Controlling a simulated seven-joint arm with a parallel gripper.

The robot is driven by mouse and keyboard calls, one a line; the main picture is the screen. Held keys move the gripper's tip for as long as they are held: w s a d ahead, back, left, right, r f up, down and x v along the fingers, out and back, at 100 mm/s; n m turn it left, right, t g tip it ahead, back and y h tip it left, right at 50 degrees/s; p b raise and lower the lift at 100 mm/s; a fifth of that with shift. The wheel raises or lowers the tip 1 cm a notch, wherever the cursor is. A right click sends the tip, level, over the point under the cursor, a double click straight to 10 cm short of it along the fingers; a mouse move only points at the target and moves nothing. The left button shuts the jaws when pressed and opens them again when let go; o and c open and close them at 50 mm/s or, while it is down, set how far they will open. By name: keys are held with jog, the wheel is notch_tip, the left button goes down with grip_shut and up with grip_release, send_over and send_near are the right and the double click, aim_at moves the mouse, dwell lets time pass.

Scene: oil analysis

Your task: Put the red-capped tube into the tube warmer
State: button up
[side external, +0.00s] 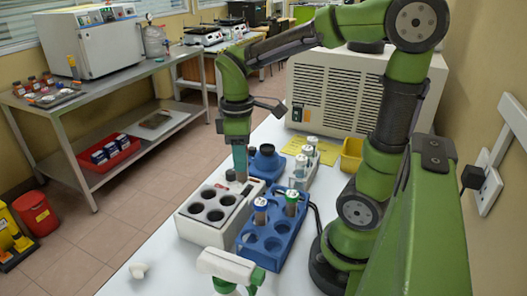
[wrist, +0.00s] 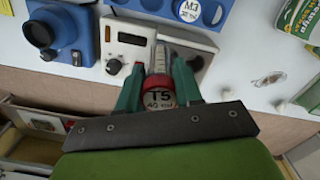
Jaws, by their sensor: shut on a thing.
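The red-capped tube (wrist: 160,88) is between the teal fingers of my gripper (wrist: 156,78) in the wrist view. Its cap top reads T5 and its clear body points away from the camera. The tube warmer (side external: 188,228) is a pale box with several dark round holes in its top. It also shows in the wrist view (wrist: 200,42), with a small display and a knob. My gripper (side external: 240,160) is shut at the warmer's knob end in the side view, away from the holes. The tube cannot be made out there, and its lower end is unclear in the wrist view.
A blue rack (side external: 247,262) with capped tubes stands right beside the warmer. A blue device (side external: 266,163) with a dark round top is behind it. More capped tubes (side external: 300,170) stand farther back. White table is free at the front left, apart from a small white object (side external: 139,270).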

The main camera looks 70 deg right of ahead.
jog(key=w+a+r+n, duration=0.2)
jog(key=w, duration=0.1)
jog(key=shift+w+a+f, duration=0.1)
jog(key=shift+f, duration=5.4)
jog(key=o, duration=1.1)
jog(key=shift+r, duration=0.1)
